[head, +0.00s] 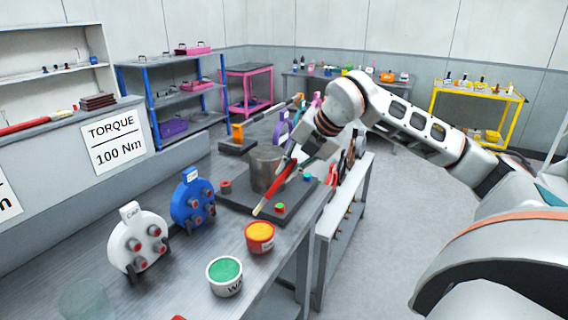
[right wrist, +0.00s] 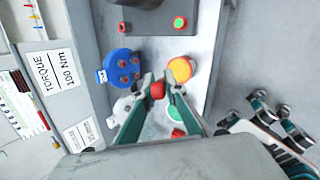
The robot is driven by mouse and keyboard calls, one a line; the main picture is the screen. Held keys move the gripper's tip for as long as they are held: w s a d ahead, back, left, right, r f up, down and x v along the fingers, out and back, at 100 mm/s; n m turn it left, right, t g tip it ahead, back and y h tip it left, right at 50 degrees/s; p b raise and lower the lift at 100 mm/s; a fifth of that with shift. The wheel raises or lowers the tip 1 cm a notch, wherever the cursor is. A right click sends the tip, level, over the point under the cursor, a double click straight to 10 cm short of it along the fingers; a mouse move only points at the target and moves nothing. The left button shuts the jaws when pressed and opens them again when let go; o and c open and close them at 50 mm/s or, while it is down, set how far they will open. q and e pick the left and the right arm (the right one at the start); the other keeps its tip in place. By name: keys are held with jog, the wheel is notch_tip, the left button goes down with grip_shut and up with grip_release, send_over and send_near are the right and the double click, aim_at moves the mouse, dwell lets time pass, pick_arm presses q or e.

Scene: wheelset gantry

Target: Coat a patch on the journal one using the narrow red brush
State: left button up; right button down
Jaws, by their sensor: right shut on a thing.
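My right gripper (head: 302,160) is shut on the red brush (head: 278,186) above the bench. The brush slants down to the left, its pale tip lowest, over the front part of a dark plate. In the right wrist view, the brush shows end-on as a red blob (right wrist: 157,90) between the fingertips. A grey upright cylinder (head: 267,168) stands on the dark plate, just left of the gripper; I cannot tell whether it is journal one. An orange-filled red pot (head: 260,238) and a green-filled white pot (head: 225,275) stand nearer.
A blue disc part (head: 192,200) and a white disc part (head: 138,243) stand at the left of the bench. The dark plate (head: 236,199) carries small red and green buttons. Open floor lies right.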

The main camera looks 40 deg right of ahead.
jog(key=shift+d, duration=0.15)
jog(key=shift+f+b, duration=0.45)
jog(key=shift+b, duration=0.1)
pick_arm(q)
jog(key=shift+w+d+f+h+b, duration=0.2)
jog(key=shift+d+f+b, duration=0.25)
jog(key=shift+f+b, duration=0.45)
jog(key=shift+w+d+f+h+b, duration=0.2)
jog(key=shift+d+f+b, duration=0.3)
jog(key=shift+b, duration=0.65)
pick_arm(e)
jog(key=shift+f, duration=2.4)
pick_arm(q)
jog(key=shift+w, duration=0.1)
pick_arm(e)
jog(key=shift+f, duration=0.1)
pick_arm(q)
jog(key=shift+f+b, duration=0.5)
jog(key=shift+f, duration=0.05)
pick_arm(e)
jog(key=shift+f, duration=0.45)
jog(key=shift+f, duration=0.1)
pick_arm(q)
jog(key=shift+r, duration=0.1)
